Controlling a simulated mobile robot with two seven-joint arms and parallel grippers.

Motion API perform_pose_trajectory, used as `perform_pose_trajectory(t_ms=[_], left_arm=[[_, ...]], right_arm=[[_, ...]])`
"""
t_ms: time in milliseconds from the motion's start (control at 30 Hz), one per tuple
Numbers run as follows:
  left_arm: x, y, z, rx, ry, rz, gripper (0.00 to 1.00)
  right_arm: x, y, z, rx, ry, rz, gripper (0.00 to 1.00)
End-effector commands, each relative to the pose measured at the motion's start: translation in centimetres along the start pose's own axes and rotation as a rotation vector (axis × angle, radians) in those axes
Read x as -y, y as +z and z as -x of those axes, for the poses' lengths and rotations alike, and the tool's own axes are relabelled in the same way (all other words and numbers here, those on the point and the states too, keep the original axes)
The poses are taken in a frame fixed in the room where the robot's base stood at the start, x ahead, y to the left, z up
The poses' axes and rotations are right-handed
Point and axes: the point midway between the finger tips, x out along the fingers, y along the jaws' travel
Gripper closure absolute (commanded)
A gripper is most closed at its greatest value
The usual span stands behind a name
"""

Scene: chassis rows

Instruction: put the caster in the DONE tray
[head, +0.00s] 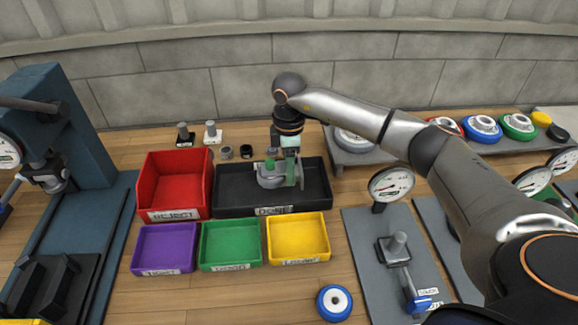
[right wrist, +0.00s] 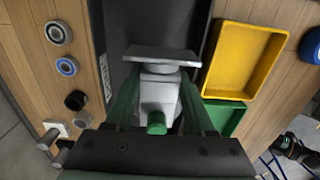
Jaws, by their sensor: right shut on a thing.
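The caster (head: 271,182) is a grey metal part with a flat plate. My right gripper (head: 283,168) is shut on it, with green fingers on both sides. The right wrist view shows the caster (right wrist: 158,55) between the fingers, its plate pointing away from the palm. The black DONE tray (head: 230,200) lies beneath and around the caster in the head view. Whether the caster touches the tray floor I cannot tell. The tray also shows in the right wrist view (right wrist: 150,20). My left gripper is not in view.
A red REJECT bin (head: 176,190) stands left of the tray. Purple (head: 165,248), green (head: 230,243) and yellow (head: 297,238) bins stand in front. A blue-rimmed wheel (head: 334,303) lies on the table. A dial gauge (head: 391,183) stands to the right.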

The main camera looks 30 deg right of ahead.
Motion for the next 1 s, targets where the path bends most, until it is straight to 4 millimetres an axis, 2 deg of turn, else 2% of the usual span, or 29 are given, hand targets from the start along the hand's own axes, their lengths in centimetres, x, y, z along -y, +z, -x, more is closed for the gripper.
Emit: perform_pose_trajectory(t_ms=[1000], left_arm=[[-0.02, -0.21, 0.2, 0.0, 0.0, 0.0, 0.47]], right_arm=[[-0.07, -0.02, -0.66, -0.003, 0.002, 0.0, 1.0]])
